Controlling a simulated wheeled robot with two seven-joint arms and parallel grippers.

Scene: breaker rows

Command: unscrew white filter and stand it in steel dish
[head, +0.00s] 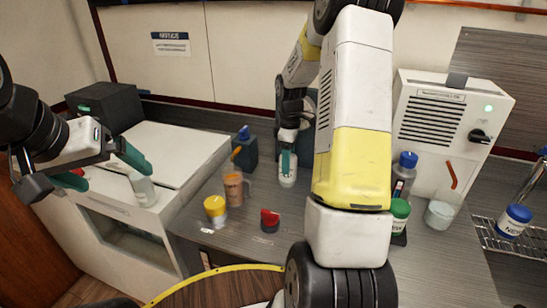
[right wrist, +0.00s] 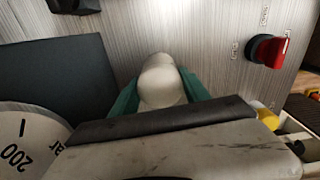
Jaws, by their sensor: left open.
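A white cylinder, which I take to be the white filter (right wrist: 162,82), sits between the green fingers of my right gripper (right wrist: 160,88) in the right wrist view. The fingers lie against both its sides. In the head view my right gripper (head: 287,160) points down at the counter's back, and the white filter (head: 288,182) shows around its green finger. Whether its thread is engaged cannot be seen. My left gripper (head: 110,165) is open and empty over the white cabinet, close to a pale bottle (head: 143,188). I cannot make out a steel dish; my right arm hides the middle counter.
A red knob (head: 269,220), a yellow-and-white jar (head: 215,210) and an orange cup (head: 233,186) stand left of my right arm. Right of it are a green-lidded jar (head: 399,213), a clear beaker (head: 441,212) and a vented box (head: 440,120).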

